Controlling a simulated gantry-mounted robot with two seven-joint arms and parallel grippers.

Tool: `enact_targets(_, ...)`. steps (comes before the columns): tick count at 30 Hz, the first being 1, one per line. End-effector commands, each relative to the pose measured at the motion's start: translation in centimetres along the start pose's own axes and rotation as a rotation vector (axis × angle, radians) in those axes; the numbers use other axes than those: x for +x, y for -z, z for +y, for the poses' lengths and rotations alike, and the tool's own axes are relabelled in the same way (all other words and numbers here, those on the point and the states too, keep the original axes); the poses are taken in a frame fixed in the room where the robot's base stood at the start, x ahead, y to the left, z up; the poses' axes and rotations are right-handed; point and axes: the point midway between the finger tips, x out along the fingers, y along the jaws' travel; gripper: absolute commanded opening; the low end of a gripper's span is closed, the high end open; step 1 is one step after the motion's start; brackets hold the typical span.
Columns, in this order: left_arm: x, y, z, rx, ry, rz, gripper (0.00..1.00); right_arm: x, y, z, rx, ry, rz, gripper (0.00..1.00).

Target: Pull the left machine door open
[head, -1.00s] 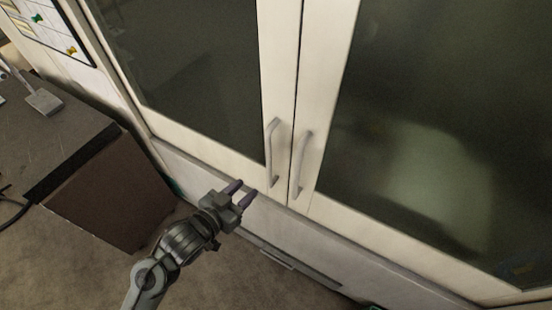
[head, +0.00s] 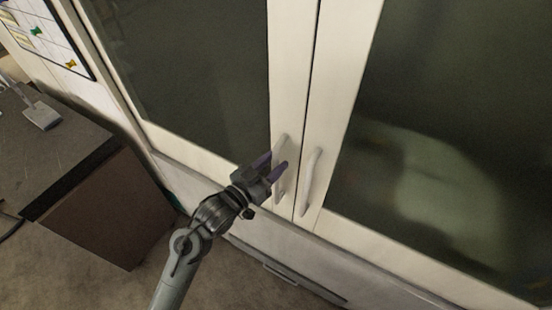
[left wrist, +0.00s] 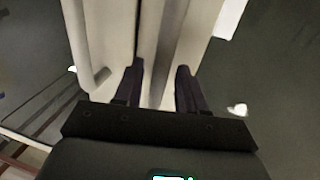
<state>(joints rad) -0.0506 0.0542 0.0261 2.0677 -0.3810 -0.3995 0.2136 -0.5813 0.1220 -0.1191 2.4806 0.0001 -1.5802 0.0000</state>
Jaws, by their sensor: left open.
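The left machine door (head: 200,75) has dark glass in a cream frame and stands shut against the right door (head: 430,130). Its pale bar handle (head: 283,142) is upright near the middle seam. My left gripper (head: 275,163) is open in front of this handle, and its purple fingers cover the handle's middle. In the left wrist view the two dark fingers (left wrist: 159,85) stand apart before the cream frames. A pale upright strip shows between them, but I cannot tell whether it is the handle. Contact is not clear. My right gripper is not in view.
The right door's handle (head: 309,182) stands just right of the seam, close to my left gripper. A dark-topped cabinet (head: 65,160) is at the left. A board with pins (head: 45,30) hangs at upper left. Brown floor lies below.

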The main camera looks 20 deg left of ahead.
Motion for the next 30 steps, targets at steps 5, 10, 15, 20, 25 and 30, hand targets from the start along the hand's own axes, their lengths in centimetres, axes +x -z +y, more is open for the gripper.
enact_targets(5,1.14,0.09,0.07,-0.001,-0.001,0.001,0.40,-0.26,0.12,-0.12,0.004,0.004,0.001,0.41)
enact_targets(10,1.34,-0.01,0.07,0.000,-0.001,0.000,0.40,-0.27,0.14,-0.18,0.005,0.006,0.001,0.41)
enact_targets(15,1.32,-0.02,0.06,0.000,-0.001,0.000,0.39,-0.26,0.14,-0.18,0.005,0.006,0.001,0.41)
enact_targets(20,1.31,-0.02,0.05,0.000,-0.001,0.000,0.14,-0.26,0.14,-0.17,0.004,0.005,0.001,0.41)
enact_targets(25,1.30,-0.01,0.05,0.000,-0.001,-0.001,0.00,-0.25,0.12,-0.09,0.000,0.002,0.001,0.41)
enact_targets(30,1.29,-0.01,0.05,0.000,-0.001,0.000,0.00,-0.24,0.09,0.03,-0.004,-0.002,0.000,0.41)
